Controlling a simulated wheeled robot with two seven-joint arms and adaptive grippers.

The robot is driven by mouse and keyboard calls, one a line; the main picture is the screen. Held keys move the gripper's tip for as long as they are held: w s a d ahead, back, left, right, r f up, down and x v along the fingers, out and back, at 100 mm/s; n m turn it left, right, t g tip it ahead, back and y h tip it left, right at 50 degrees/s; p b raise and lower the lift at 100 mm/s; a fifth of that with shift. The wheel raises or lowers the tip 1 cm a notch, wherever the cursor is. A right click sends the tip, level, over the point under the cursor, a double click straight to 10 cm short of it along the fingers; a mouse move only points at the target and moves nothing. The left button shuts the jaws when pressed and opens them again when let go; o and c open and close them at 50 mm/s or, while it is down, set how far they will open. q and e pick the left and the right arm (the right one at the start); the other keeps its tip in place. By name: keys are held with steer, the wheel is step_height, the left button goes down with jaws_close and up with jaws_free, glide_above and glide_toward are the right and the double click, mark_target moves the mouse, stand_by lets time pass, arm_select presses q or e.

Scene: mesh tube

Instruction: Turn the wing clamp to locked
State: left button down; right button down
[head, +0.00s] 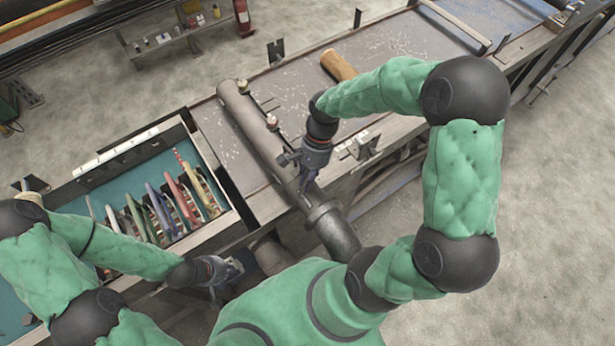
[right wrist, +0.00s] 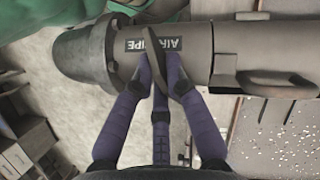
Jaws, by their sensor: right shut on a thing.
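A grey pipe (head: 264,138) lies diagonally across the bench edge. In the right wrist view the pipe (right wrist: 190,48) bears an upside-down "AIR PIPE" label and a wide collar at its left end. A dark, flat, narrow wing clamp (right wrist: 152,50) stands in front of the label, crosswise to the pipe. My right gripper (right wrist: 164,72) is shut on the wing clamp, a finger on each side. In the head view my right gripper (head: 305,184) is over the pipe and hides the clamp. My left gripper (head: 234,272) is lower left, apart from the pipe; its fingers are unclear.
A teal-lined tray (head: 112,165) with several coloured-handled tools stands left of the pipe. A brown cylinder (head: 338,66) lies on the workbench (head: 395,40). A looped metal handle (right wrist: 275,82) sits beside the pipe, right of the clamp. Open floor lies right of the bench.

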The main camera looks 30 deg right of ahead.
steer(key=n+g, duration=0.1)
steer(key=n, duration=0.2)
steer(key=shift+w+r+h+p, duration=0.1)
steer(key=shift+h+p, duration=0.3)
steer(key=n+h, duration=0.1)
steer(key=n, duration=0.2)
steer(key=shift+n+g+p, duration=0.3)
steer(key=shift+g+p, duration=0.1)
steer(key=n+h, duration=0.1)
steer(key=n, duration=0.2)
steer(key=n+h, duration=0.1)
steer(key=n, duration=0.2)
steer(key=shift+w+d+h+p, duration=0.1)
steer(key=shift+w+h+p, duration=0.05)
steer(key=shift+h+p, duration=0.2)
steer(key=c, duration=1.2)
jaws_free()
steer(key=shift+c, duration=0.2)
steer(key=v, duration=1.2)
